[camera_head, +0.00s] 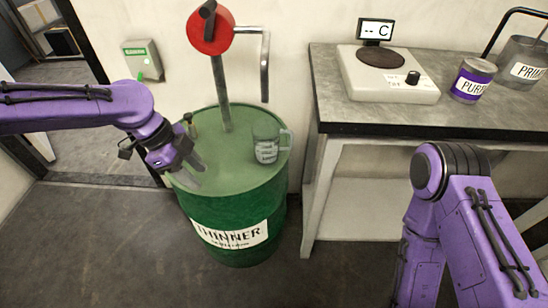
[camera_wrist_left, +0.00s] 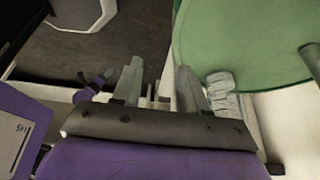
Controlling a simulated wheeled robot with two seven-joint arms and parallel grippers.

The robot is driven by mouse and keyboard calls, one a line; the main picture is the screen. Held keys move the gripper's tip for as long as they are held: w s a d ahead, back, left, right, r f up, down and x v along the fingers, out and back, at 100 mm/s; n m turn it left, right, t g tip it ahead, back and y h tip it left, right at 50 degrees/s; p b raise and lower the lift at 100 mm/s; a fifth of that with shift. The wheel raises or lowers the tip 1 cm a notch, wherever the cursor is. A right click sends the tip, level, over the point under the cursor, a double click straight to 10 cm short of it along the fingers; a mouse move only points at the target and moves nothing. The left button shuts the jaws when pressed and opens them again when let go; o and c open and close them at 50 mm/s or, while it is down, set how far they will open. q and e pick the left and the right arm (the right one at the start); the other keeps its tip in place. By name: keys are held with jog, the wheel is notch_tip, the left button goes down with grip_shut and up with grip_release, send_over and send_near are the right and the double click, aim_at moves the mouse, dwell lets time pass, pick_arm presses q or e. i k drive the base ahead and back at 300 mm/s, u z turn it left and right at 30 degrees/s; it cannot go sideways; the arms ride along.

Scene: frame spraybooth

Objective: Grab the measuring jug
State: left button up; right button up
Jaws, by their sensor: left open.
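The measuring jug (camera_head: 267,146) is a small clear, greyish jug with a white label and a handle on its right. It stands upright on the green drum lid (camera_head: 228,172), near the right edge. My left gripper (camera_head: 194,171) is over the left front edge of the lid, apart from the jug and to its left. Its two grey fingers are spread and empty, and they also show in the left wrist view (camera_wrist_left: 160,82). I cannot make out the jug in the wrist view. My right arm shows at the right, but its gripper is out of frame.
A pump with a red head (camera_head: 210,32) and an upright pipe rises from the drum behind the jug.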

aim_at(266, 132)
jog(key=k, duration=0.35)
jog(key=u, duration=1.2)
jog(key=i, duration=0.45)
jog(key=z, duration=1.75)
jog(key=i, duration=0.5)
